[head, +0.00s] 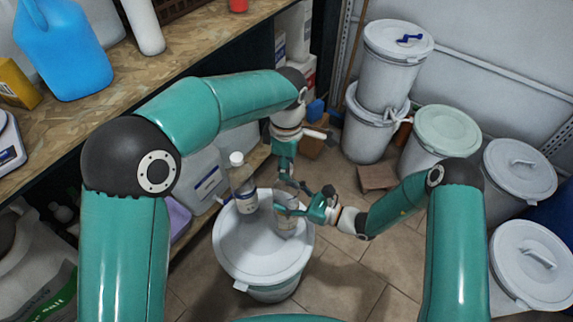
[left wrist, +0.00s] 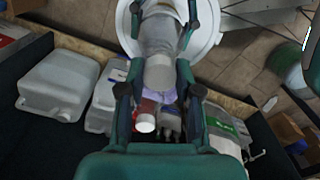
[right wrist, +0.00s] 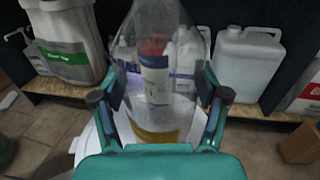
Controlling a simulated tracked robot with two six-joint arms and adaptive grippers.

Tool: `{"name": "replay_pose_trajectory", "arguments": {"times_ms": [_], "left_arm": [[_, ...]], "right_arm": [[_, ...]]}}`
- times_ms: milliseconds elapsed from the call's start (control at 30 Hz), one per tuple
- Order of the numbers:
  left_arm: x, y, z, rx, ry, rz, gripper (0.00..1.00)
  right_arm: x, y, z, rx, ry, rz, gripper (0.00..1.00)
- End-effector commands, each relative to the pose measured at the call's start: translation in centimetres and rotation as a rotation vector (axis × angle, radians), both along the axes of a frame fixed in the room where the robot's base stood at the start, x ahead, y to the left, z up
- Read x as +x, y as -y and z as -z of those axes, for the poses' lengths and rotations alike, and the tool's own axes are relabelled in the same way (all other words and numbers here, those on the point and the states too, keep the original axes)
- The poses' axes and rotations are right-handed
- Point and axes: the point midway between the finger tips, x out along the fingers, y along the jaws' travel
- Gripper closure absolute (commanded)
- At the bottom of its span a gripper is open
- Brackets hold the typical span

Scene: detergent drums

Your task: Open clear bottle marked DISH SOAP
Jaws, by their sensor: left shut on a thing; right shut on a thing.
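A clear bottle (head: 287,222) stands on the white lid of a drum (head: 235,262); its lettering is not readable. My right gripper (head: 292,211) is shut on its body from the right. The right wrist view shows the clear bottle (right wrist: 155,115) between the fingers, with amber liquid low down. My left gripper (head: 292,184) points down over the bottle and is shut on its top. In the left wrist view the greyish top of the bottle (left wrist: 158,70) lies between the fingers. The head view hides this top, and I cannot tell whether the cap is loose.
A second clear bottle with a white cap (head: 237,160) stands close left on the same lid, its label unreadable. A wooden shelf (head: 150,75) with a blue jug (head: 68,55) is at left. Lidded drums (head: 447,132) stand at right. Floor tiles in front are bare.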

Motion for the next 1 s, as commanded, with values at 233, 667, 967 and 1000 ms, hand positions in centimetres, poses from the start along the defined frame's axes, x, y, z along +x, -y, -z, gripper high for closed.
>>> {"name": "replay_pose_trajectory", "arguments": {"times_ms": [233, 667, 967, 1000], "left_arm": [[0.0, 0.0, -0.1, 0.000, 0.000, 0.000, 1.00], [0.0, 0.0, -3.9, -0.001, 0.001, 0.001, 1.00], [0.0, 0.0, -4.0, 0.000, 0.000, 0.000, 1.00], [0.0, 0.0, -4.0, 0.000, 0.000, 0.000, 1.00]], "right_arm": [[0.0, 0.0, 0.0, 0.000, 0.000, 0.000, 1.00], [0.0, 0.0, 0.0, 0.000, 0.000, 0.001, 1.00], [0.0, 0.0, 0.0, 0.000, 0.000, 0.001, 0.13], [0.0, 0.0, 0.0, 0.000, 0.000, 0.001, 0.06]]}}
